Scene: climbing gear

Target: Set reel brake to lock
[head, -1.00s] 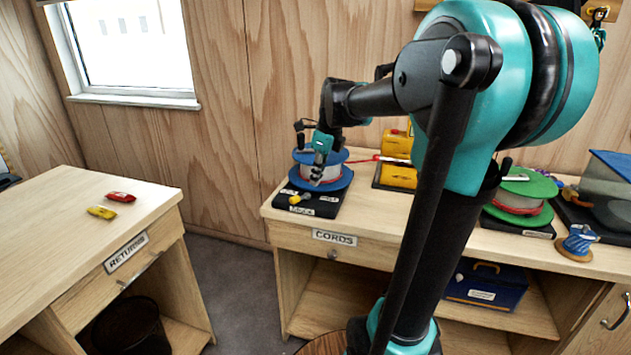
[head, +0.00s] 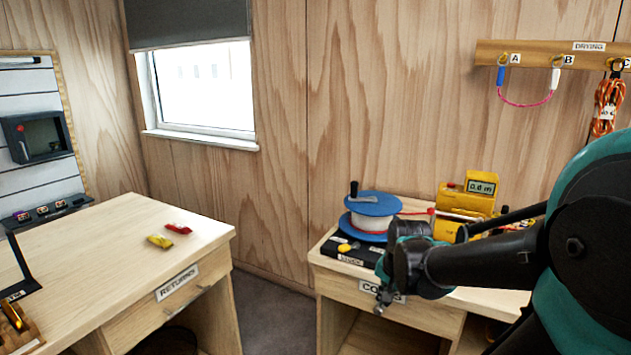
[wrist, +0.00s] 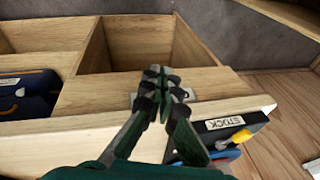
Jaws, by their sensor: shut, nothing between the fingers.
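The reel (head: 372,204) has blue flanges, pale cord and a black crank, and stands on a black base (head: 345,257) at the left end of the cords bench. The brake lever has a yellow knob (head: 344,248) at the front left of the base. In the wrist view the yellow lever (wrist: 240,137) lies beside a white label reading "STOCK", with part of the blue reel below. My gripper (head: 384,301) is shut and empty in front of the bench's drawer, apart from the lever. Its closed fingertips (wrist: 164,83) show in the wrist view.
A yellow meter (head: 468,200) with a display stands right of the reel, a red cord running towards it. The returns bench (head: 110,225) stands left, across a floor gap. My arm hides much of the cords bench's right side. A drying rail (head: 550,54) hangs above.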

